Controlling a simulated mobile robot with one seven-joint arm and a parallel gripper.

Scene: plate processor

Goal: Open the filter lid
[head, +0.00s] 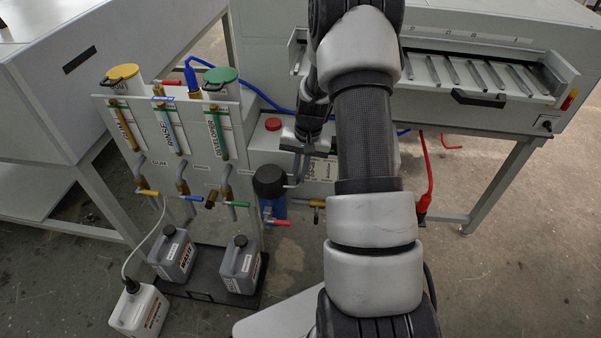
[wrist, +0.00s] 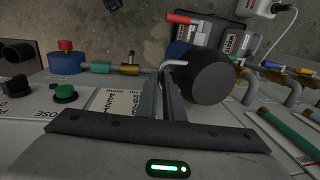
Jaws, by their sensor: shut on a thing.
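The filter has a round black lid (head: 269,180) on a blue housing (head: 273,208), low on the grey panel in the head view. In the wrist view the lid (wrist: 208,77) is a large black disc, just right of my fingers. A thin grey bent handle (wrist: 173,65) shows beside the lid. My gripper (head: 295,178) points down at the lid's right side. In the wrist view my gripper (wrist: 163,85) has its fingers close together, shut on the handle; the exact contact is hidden. The lid appears seated on the housing.
A red-handled valve (head: 276,222) is close below the filter. Several pipes and coloured valves line the panel on the left. Grey canisters (head: 240,262) stand on a black tray (head: 205,293). A red button (head: 273,124) is above. Open floor lies in front.

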